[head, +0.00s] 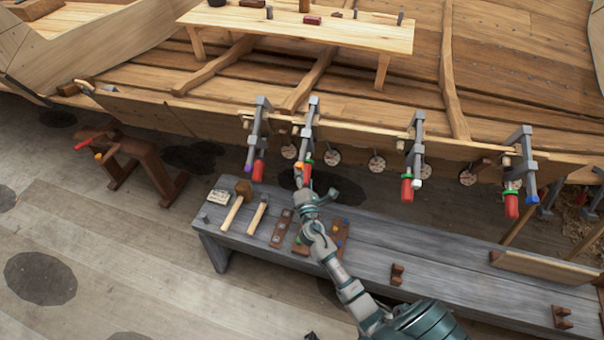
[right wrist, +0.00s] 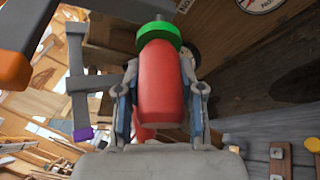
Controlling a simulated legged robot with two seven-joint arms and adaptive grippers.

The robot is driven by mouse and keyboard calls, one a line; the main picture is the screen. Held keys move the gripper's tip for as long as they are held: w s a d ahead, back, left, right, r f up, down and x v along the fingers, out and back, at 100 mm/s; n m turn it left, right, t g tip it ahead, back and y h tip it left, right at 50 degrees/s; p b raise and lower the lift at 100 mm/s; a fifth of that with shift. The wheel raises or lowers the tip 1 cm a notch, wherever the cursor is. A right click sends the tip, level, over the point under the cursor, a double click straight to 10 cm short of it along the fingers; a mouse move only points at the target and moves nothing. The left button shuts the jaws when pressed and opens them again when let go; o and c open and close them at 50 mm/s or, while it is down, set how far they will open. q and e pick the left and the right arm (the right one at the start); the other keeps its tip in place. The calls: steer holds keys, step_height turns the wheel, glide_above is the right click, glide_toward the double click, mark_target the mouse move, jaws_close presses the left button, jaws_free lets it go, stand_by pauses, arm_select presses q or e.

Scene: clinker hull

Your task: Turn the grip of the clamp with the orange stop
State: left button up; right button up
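The clamp with the orange stop (head: 312,118) hangs on the plank edge, second from the left. Its orange stop shows large at the left edge of the right wrist view (right wrist: 14,72). Its red grip (right wrist: 162,90) points down below a green collar (right wrist: 160,38). My right gripper (head: 306,192) is at this grip from below, partly hiding it in the head view. In the right wrist view its two fingers (right wrist: 161,100) lie close along both sides of the grip and appear shut on it. My left gripper does not show.
Clamps with a purple stop (head: 248,168), a white stop (head: 417,184) and a blue stop (head: 532,200) hang along the same plank. A grey bench (head: 440,268) below carries mallets (head: 237,205) and small wooden blocks. The purple-stop clamp is close on the left.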

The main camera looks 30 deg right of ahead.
steer(key=o, duration=0.4)
steer(key=v, duration=1.2)
